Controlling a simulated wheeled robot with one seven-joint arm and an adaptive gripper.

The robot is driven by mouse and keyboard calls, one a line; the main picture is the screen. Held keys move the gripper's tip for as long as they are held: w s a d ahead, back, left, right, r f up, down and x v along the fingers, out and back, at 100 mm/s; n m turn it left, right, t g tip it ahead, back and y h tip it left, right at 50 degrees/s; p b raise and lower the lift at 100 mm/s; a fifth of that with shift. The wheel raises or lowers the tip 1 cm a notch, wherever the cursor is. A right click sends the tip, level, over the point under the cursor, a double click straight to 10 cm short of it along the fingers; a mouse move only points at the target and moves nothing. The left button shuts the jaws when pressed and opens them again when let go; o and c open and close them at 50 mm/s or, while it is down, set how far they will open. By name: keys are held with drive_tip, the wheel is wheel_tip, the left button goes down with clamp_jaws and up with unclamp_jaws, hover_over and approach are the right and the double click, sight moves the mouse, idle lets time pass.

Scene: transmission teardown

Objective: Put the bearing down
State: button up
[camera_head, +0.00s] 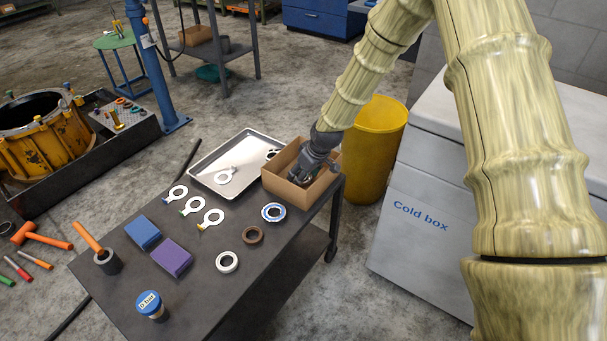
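My gripper (303,176) points down into the open cardboard box (278,186) at the table's far right corner. Its fingertips are small and dark against the box, so I cannot tell whether they are open or shut or hold a bearing. A blue-and-white ring (273,204) that looks like a bearing lies flat on the dark table (205,300), in front of the box. A brown ring (252,241) and a white ring (227,269) lie nearer the front, apart from each other. The box's inside is mostly hidden by my gripper.
A metal tray (207,172) with a few parts lies left of the box. Several white ring tags, a blue block (142,232), a purple block (170,258) and a blue-lidded jar (150,304) are on the table. A yellow bin (375,150) and cold box (420,240) stand right.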

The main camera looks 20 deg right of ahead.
drive_tip(key=o, duration=1.2)
drive_tip(key=shift+f, duration=0.1)
drive_tip(key=p+v, duration=0.1)
drive_tip(key=v, duration=1.1)
